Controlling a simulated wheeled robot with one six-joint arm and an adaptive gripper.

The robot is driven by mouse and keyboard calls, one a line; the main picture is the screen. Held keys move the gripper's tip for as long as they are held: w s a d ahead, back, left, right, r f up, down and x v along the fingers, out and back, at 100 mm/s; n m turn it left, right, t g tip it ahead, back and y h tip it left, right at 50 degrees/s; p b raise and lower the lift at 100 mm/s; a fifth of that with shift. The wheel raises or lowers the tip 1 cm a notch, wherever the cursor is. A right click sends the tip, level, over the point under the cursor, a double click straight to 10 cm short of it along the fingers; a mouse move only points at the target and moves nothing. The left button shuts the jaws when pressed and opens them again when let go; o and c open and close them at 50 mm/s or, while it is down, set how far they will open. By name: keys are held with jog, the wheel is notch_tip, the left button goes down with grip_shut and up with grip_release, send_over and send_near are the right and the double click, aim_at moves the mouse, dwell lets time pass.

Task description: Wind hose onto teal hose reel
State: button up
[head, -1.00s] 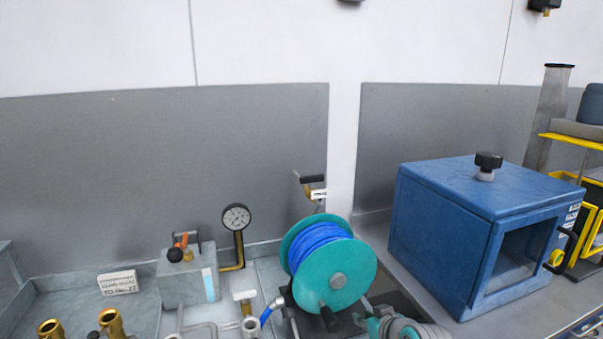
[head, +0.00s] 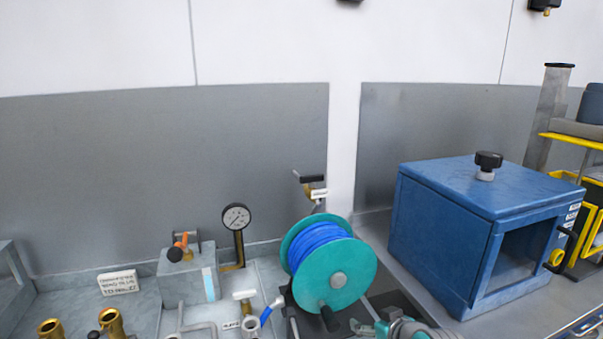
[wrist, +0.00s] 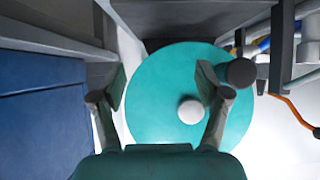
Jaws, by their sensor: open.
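The teal hose reel (head: 347,278) stands at the bottom centre of the head view, with blue hose (head: 318,245) wound around its drum. Its black crank handle (head: 329,318) is low on the front disc. In the wrist view the teal disc (wrist: 155,75) fills the middle, with a pale hub (wrist: 191,112) and the dark handle knob (wrist: 242,73). My gripper (wrist: 161,87) is open and empty in front of the disc. The knob lies outside the jaws, just right of the right finger. In the head view my gripper (head: 366,328) is right of the handle, partly cut off.
A blue cabinet (head: 450,235) with a window stands right of the reel. A pressure gauge (head: 236,217), a grey valve block (head: 188,275) and brass fittings (head: 110,322) are to the left. A grey back panel (head: 150,180) rises behind.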

jog(key=v, duration=0.5)
jog(key=shift+s+r, duration=0.15)
jog(key=shift+s, duration=0.15)
jog(key=shift+s+d, duration=0.1)
